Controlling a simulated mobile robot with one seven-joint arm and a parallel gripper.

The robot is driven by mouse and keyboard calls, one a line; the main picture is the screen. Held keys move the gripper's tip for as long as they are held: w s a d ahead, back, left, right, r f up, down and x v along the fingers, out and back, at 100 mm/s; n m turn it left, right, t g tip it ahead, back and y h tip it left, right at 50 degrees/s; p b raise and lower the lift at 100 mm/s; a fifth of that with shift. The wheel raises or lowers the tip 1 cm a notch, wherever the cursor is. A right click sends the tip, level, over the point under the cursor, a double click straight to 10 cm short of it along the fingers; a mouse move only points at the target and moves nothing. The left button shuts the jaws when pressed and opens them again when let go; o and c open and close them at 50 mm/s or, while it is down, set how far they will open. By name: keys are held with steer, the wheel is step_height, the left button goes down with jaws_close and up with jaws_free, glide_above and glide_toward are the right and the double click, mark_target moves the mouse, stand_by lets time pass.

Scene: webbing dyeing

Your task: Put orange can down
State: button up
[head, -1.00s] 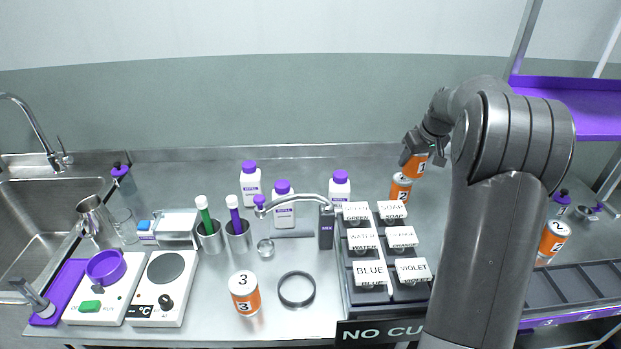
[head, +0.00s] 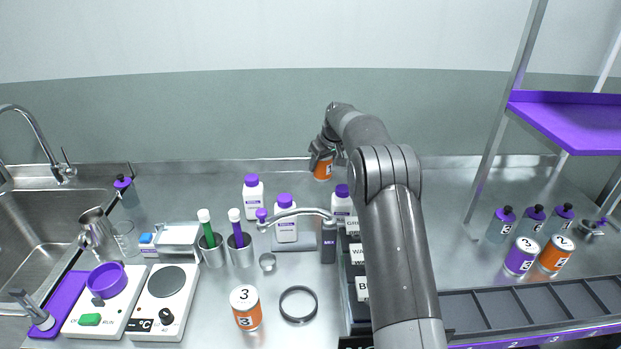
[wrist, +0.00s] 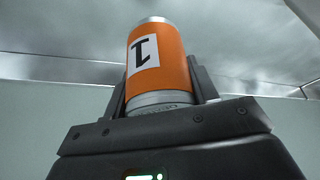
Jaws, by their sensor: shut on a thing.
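My gripper (head: 323,153) is shut on an orange can (head: 323,171), held up near the back wall above the rear of the counter. In the wrist view the same can (wrist: 158,62) stands between the two fingers (wrist: 163,92), with a black 1 on a white label. Another orange can (head: 245,307) marked 3 stands on the counter at the front left of a dark ring. An orange can (head: 555,254) marked 2 stands at the right, beside a purple can (head: 521,256) marked 3.
White bottles with purple caps (head: 286,220) stand below and left of my gripper. A labelled box rack (head: 357,262) is partly hidden by my arm. A purple shelf (head: 570,120) overhangs the right side.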

steer(key=shift+w+a+f, duration=0.3)
steer(key=shift+a+f, duration=0.3)
steer(key=shift+f, duration=0.45)
steer(key=shift+w+a+f, duration=0.25)
steer(key=shift+a+f, duration=0.4)
steer(key=shift+f, duration=0.4)
steer(key=shift+w+a+f, duration=0.3)
steer(key=shift+a+f, duration=0.3)
steer(key=shift+f, duration=0.45)
steer(key=shift+f, duration=0.15)
steer(key=o, duration=1.2)
